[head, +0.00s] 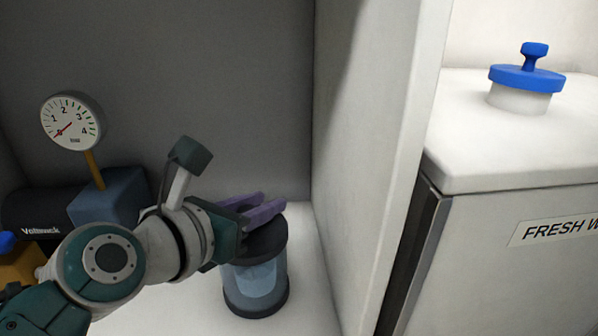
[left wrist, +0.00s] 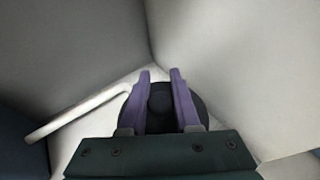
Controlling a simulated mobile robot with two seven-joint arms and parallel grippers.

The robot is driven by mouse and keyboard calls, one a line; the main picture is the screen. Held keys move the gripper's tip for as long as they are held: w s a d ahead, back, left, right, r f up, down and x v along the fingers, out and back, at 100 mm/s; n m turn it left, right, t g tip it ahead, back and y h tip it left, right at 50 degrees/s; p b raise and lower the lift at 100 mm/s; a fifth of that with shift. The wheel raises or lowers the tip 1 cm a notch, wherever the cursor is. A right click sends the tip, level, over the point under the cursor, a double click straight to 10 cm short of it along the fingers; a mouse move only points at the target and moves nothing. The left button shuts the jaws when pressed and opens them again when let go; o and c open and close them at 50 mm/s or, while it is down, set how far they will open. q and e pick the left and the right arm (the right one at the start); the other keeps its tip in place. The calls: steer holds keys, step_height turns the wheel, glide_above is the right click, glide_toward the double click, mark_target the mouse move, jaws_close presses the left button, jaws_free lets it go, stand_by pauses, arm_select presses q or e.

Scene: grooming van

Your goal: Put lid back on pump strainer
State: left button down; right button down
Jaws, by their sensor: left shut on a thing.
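The pump strainer (head: 256,284) is a clear, bluish cylinder with a dark base, standing upright on the white floor of the compartment. A dark round lid (head: 267,240) is at its top; I cannot tell whether it is fully seated. My left gripper (head: 262,208) is over the strainer, its purple fingers shut on the lid's knob. In the left wrist view the fingers (left wrist: 160,86) flank the round dark knob (left wrist: 160,103), with the lid's disc around it. The gripper hides part of the lid in the head view. My right gripper is not in view.
A pressure gauge (head: 71,121) on an orange stem and a blue block (head: 110,198) stand left of the strainer. A white partition (head: 372,150) rises close on the right. Beyond it is a white tank (head: 510,130) with a blue cap (head: 526,78). A pale pipe (left wrist: 75,114) shows in the wrist view.

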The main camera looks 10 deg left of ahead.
arm_select(q)
steer(key=shift+f, duration=0.35)
stand_by(0.6)
steer(key=c, duration=0.6)
jaws_free()
steer(key=shift+o, duration=0.2)
steer(key=shift+s+r, duration=0.1)
